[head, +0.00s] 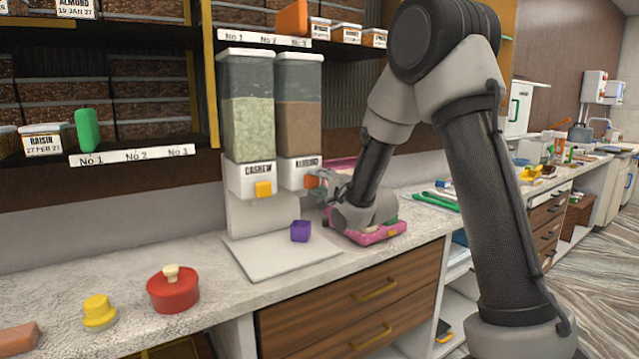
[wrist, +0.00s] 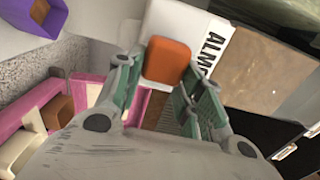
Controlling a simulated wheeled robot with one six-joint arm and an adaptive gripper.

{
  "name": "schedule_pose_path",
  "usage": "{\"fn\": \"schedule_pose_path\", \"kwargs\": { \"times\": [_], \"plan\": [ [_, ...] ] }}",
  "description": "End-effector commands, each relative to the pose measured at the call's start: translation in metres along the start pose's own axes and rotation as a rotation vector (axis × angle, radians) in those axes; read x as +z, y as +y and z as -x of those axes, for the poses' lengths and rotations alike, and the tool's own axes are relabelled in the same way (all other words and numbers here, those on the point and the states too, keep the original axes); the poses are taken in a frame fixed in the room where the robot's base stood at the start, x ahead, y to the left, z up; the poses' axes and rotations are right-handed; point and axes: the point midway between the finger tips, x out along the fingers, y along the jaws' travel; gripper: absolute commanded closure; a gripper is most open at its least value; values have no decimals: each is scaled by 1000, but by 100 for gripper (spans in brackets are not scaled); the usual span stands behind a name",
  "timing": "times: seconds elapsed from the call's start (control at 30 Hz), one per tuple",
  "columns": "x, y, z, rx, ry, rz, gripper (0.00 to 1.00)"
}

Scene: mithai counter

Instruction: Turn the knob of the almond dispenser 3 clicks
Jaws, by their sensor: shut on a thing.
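The almond dispenser (head: 300,105) stands on the counter, a clear bin of brown contents above a white base labelled ALMOND. Its orange knob (head: 311,182) is on the front of that base. In the wrist view the knob (wrist: 167,62) sits between the fingertips of my gripper (wrist: 170,72), which is shut on it. In the head view my gripper (head: 328,183) reaches the knob from the right and its fingers are partly hidden by my arm. The wrist view also shows the ALMOND label (wrist: 212,52) turned on its side.
The cashew dispenser (head: 247,110) with a yellow knob (head: 263,189) stands directly left. A purple cup (head: 300,231) is on the dispenser stand (head: 262,262) below. A pink tray (head: 378,234) lies under my wrist. A red pot (head: 173,290) is at the front left.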

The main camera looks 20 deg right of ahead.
Motion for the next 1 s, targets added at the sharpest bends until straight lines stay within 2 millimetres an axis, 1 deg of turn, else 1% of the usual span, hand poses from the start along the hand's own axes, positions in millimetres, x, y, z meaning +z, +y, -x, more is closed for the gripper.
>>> {"fn": "schedule_pose_path", "kwargs": {
  "times": [0.17, 0.2, 0.27, 0.3, 0.57, 0.67, 0.77, 1.0],
  "plan": [
    [-1, 1, 0, 1, 3, 0, 87],
    [-1, 1, 0, 1, 3, 0, 59],
    [-1, 1, 0, 1, 2, 0, 48],
    [-1, 1, 0, 1, 2, 1, 41],
    [0, 0, 0, 1, 1, 1, 41],
    [0, 0, 3, 1, 1, 1, 41],
    [-1, 0, 15, 1, 2, 1, 41],
    [-1, 1, 58, 2, 2, 1, 41]
  ]
}}
